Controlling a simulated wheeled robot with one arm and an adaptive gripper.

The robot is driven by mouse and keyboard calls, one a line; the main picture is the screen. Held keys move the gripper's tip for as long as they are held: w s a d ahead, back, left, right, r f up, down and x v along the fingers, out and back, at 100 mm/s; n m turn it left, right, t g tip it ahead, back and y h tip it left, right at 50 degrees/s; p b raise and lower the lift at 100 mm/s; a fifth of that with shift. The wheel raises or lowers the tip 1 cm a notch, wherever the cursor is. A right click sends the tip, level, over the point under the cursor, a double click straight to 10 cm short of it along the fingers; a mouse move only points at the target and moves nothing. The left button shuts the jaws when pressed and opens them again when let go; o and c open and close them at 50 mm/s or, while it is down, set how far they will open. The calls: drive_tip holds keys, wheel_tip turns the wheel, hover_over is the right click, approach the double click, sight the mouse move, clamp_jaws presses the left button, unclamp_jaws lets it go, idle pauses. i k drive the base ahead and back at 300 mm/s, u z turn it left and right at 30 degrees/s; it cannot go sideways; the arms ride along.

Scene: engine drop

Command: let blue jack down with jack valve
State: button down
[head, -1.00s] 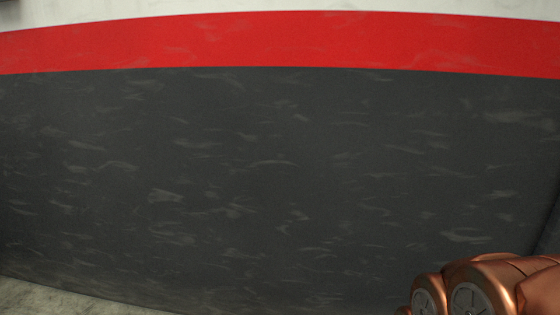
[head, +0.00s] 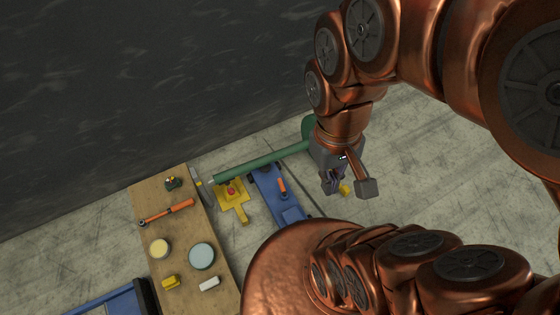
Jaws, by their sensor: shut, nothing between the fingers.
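The blue jack (head: 266,188) lies low on the concrete floor in the middle of the head view. A tool with an orange handle (head: 282,186) shows on top of it. My gripper (head: 333,188) is shut and empty, pointing down to the right of the jack and apart from it in the picture. Its height above the floor is hard to tell. My own arm hides the near end of the jack.
A green tube (head: 262,161) crosses over the jack's far end. A yellow piece with a red button (head: 232,191) sits left of the jack. A wooden bench (head: 183,228) holds a wrench (head: 168,212), tins and small parts. A dark wall (head: 150,90) stands behind. Floor at right is clear.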

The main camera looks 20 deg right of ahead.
sight(280, 181)
drive_tip(key=z, duration=0.05)
drive_tip(key=k, duration=0.85)
drive_tip(key=u, duration=0.65)
